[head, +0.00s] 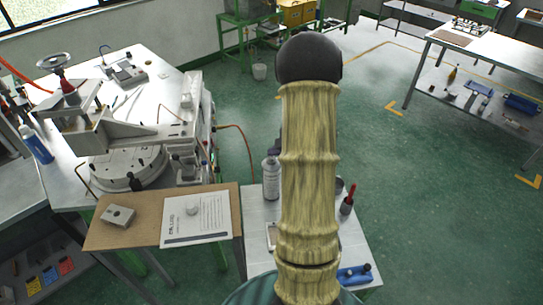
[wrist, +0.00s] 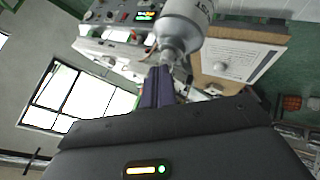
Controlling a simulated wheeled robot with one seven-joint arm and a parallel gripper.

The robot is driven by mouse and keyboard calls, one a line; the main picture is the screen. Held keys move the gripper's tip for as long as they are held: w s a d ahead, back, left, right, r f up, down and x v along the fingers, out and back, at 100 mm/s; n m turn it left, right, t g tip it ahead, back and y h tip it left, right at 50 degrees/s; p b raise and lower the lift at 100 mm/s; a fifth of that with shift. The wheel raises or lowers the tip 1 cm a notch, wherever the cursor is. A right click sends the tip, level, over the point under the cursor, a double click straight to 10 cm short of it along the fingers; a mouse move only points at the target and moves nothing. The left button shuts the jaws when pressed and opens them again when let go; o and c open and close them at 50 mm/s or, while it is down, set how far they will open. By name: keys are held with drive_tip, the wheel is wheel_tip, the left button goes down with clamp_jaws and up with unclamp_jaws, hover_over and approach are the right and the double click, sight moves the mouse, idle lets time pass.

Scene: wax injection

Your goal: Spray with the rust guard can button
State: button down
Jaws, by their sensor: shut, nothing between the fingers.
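The rust guard can (head: 271,180) is a grey-white spray can standing upright on the small table, just left of my arm in the head view. In the wrist view the can (wrist: 188,20) comes in from the top, with part of its lettering showing and its narrow button end (wrist: 170,54) pointing at my fingers. My gripper (wrist: 160,72) is shut and empty, its dark purple fingertips right by the button. I cannot tell whether they touch it. In the head view my arm hides most of the gripper.
A brown board (head: 97,238) with a paper sheet (head: 198,217) and a small metal block (head: 118,215) lies left of the can. The wax machine (head: 130,140) stands behind it. A red-topped bottle (head: 348,203) and a blue item (head: 354,275) are right of my arm. Green floor is open farther right.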

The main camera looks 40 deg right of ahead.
idle(0.3)
drive_tip(key=shift+r+p, duration=0.45)
drive_tip(key=shift+p, duration=0.15)
wheel_tip(320, 180, up, 6)
drive_tip(key=p, duration=0.6)
idle(0.8)
